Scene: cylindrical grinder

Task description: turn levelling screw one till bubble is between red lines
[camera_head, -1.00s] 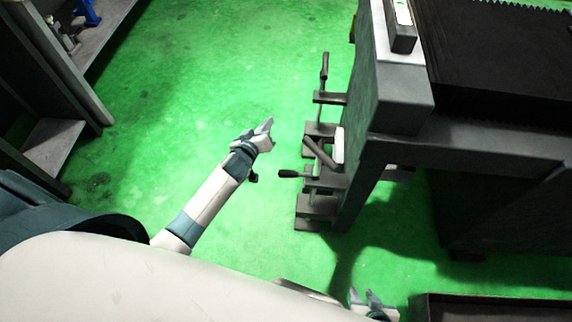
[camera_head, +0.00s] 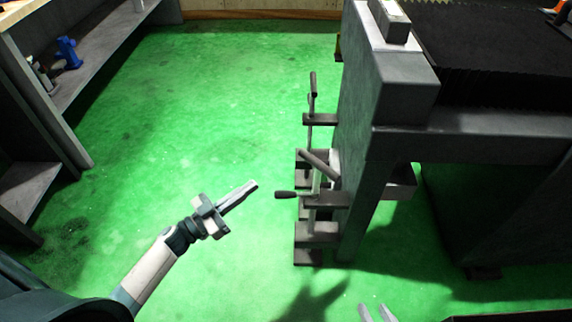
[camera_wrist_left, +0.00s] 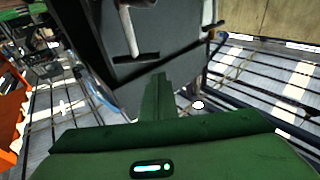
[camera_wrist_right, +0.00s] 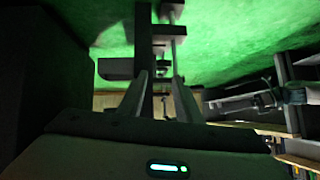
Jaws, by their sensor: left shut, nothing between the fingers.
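The grey machine (camera_head: 375,90) has several levelling screws with crank handles along its left side. One crank handle (camera_head: 314,84) points up, one dark knob (camera_head: 285,195) sticks out left, and a lever (camera_head: 318,162) slants between them. I cannot tell which is screw one. A small level (camera_head: 390,22) lies on top of the machine; its bubble and red lines are too small to read. My left gripper (camera_head: 254,184) is shut and empty, left of the dark knob and apart from it. My right gripper (camera_head: 376,312) is open at the bottom edge; its spread fingers show in the right wrist view (camera_wrist_right: 160,95).
A shelf unit (camera_head: 95,70) with a blue item (camera_head: 68,53) stands at the left. The green floor (camera_head: 200,110) between shelf and machine is clear. A dark edge (camera_head: 510,312) shows at the bottom right. The left wrist view shows grey machine surface (camera_wrist_left: 180,60) beyond the fingers.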

